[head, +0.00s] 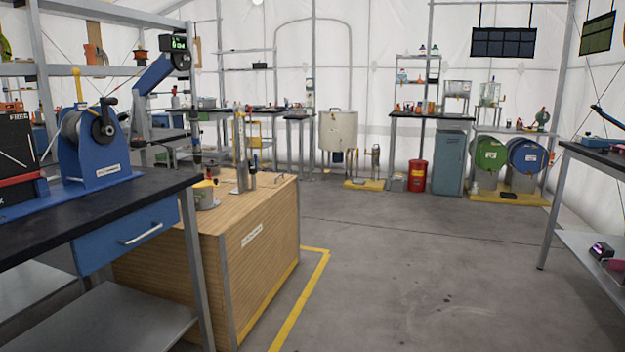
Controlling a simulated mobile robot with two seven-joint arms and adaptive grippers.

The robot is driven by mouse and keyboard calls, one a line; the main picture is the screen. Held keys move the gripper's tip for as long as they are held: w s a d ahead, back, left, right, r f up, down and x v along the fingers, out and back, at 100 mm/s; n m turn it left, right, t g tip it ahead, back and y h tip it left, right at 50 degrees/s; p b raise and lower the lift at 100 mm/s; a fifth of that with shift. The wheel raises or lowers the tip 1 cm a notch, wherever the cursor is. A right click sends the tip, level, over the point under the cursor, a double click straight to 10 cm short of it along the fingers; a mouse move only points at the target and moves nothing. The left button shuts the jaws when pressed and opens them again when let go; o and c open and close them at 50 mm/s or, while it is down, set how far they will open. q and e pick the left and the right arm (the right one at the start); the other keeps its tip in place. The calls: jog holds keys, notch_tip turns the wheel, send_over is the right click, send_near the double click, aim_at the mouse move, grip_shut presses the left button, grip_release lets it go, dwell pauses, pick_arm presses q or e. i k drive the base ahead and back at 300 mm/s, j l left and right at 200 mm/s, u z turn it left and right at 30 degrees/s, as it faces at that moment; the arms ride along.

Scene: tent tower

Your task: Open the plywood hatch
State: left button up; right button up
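A wooden, plywood-like box (262,262) stands on the floor at centre left, with a small white label on its right-hand side. Its top carries a metal post stand (244,150) and a small round pot (204,194). I cannot make out a hatch, hinge or handle on the box's visible sides, and its far sides are hidden. No other plywood hatch can be made out. Neither of my grippers is in view.
A black-topped bench (95,215) with a blue drawer (128,236) stands close on the left. Yellow floor tape (303,298) borders the box. The grey floor (430,270) at centre right is clear. Another bench (600,160) stands at the right edge; drums (527,158) stand at the back.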

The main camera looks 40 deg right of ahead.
aim_at(264, 180)
jog(key=z, duration=1.1)
jog(key=i+l+z, duration=0.4)
jog(key=i, duration=0.45)
jog(key=i+z, duration=0.45)
jog(key=i, duration=0.4)
jog(key=i+l+u, duration=0.2)
jog(key=i, duration=0.3)
jog(key=i+u, duration=0.25)
jog(key=i, duration=0.25)
jog(key=i+l+u, duration=0.2)
jog(key=i, duration=0.3)
jog(key=i+l+u, duration=0.2)
jog(key=u, duration=0.2)
jog(key=i+l+u, duration=0.5)
jog(key=l+u, duration=0.25)
jog(key=j, duration=0.1)
